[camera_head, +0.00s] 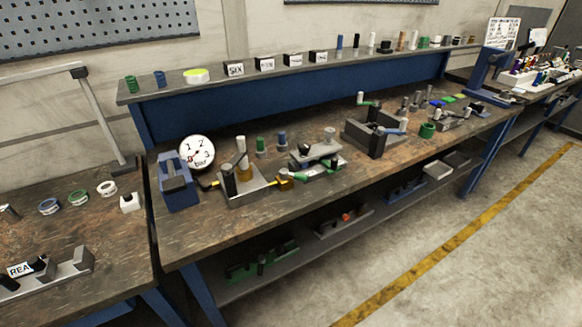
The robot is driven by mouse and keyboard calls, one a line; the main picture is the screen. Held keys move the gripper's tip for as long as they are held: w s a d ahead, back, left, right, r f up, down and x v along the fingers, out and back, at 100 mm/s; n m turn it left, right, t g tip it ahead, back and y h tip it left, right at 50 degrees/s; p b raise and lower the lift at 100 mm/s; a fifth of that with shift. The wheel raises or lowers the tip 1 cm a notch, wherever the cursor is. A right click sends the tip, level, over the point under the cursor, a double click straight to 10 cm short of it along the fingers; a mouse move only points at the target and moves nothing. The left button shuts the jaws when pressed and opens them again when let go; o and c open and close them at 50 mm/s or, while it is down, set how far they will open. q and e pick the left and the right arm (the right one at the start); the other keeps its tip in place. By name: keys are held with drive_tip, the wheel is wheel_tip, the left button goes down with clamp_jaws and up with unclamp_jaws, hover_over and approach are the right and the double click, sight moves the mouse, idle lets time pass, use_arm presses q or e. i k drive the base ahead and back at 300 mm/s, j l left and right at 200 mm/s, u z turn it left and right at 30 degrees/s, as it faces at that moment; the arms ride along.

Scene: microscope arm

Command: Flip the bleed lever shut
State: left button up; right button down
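A round white gauge (197,153) marked "bar" stands at the left end of the long workbench, beside a blue stand (175,183). Right of it is a grey metal base (250,189) carrying a dark block and a brass-coloured upright cylinder (243,165). A thin yellow line runs along this base to a small brass-coloured fitting (284,180). I cannot pick out the bleed lever for certain or tell its position at this size. Neither of my grippers is in view.
A raised shelf (215,88) behind holds labelled blocks and cylinders. Another bench (100,245) is at left. The floor (480,270) in front is clear.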

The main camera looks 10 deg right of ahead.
sight(284, 173)
drive_tip(key=i+l, duration=0.1)
drive_tip(key=l, duration=0.25)
drive_tip(key=i+l, duration=0.15)
drive_tip(key=l, duration=0.15)
drive_tip(key=i+l, duration=0.1)
drive_tip(key=l, duration=0.25)
drive_tip(key=i+l, duration=0.15)
drive_tip(key=l, duration=0.2)
drive_tip(key=i+l, duration=0.1)
drive_tip(key=l, duration=0.2)
drive_tip(key=i+u, duration=0.05)
